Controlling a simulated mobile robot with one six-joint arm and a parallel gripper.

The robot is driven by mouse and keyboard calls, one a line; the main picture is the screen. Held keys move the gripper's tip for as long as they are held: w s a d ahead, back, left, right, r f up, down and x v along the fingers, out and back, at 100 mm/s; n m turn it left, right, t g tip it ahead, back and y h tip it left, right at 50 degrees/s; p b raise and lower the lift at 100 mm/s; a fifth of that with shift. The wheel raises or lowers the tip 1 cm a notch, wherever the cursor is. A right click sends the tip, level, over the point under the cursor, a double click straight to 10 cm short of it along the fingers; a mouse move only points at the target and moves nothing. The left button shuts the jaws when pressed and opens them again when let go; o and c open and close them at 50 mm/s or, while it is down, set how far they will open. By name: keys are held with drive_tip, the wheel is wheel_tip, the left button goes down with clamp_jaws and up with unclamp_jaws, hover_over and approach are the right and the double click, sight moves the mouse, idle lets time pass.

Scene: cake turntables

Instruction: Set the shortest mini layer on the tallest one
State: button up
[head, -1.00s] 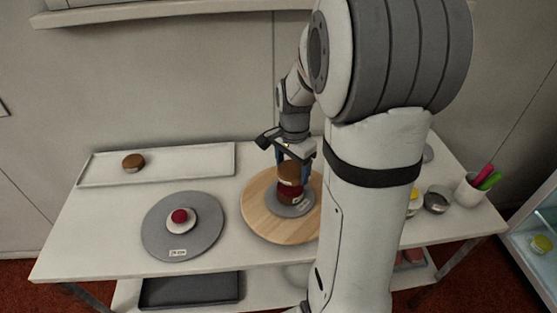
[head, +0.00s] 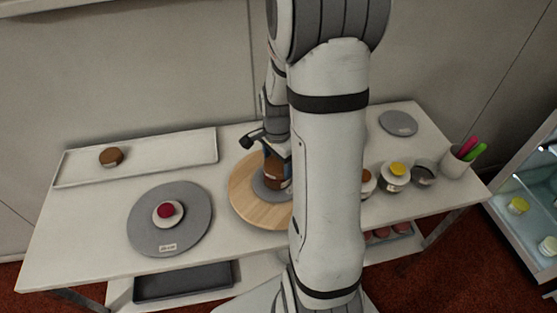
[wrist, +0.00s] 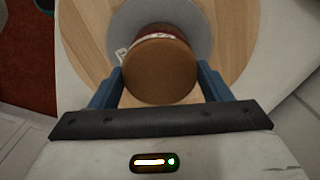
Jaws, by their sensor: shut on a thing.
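My gripper (head: 277,160) is shut on a brown mini layer (wrist: 160,70), with a blue finger on either side of it in the wrist view. Under and beyond this layer, a dark red layer (wrist: 158,32) with a pale label shows. It is on a grey disc (wrist: 203,33) on a round wooden turntable (head: 247,197). I cannot tell whether the held layer touches the one below. Another brown layer (head: 111,155) sits on the white tray at left. A small red piece (head: 165,210) on a white round sits on the grey turntable (head: 150,233).
The white tray (head: 185,156) lies at the back left of the table. A grey disc (head: 398,122) lies at the back right. My arm hides part of the table.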

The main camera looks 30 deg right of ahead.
sight(277, 165)
drive_tip(key=shift+s, duration=0.1)
drive_tip(key=shift+f, duration=0.25)
drive_tip(key=o, duration=1)
drive_tip(key=shift+c, duration=0.2)
drive_tip(key=shift+r, duration=0.15)
wheel_tip(277, 165, up, 12)
drive_tip(key=s+a+r+n+t, duration=0.1)
drive_tip(key=s+a+r+n, duration=0.1)
drive_tip(key=s+a+n, duration=0.3)
drive_tip(key=s+a+r+n+t, duration=0.2)
drive_tip(key=s+a+n, duration=0.4)
drive_tip(key=n, duration=0.4)
drive_tip(key=shift+s+a+r+n+b, duration=0.3)
drive_tip(key=shift+s+n+b, duration=0.1)
drive_tip(key=shift+s, duration=0.3)
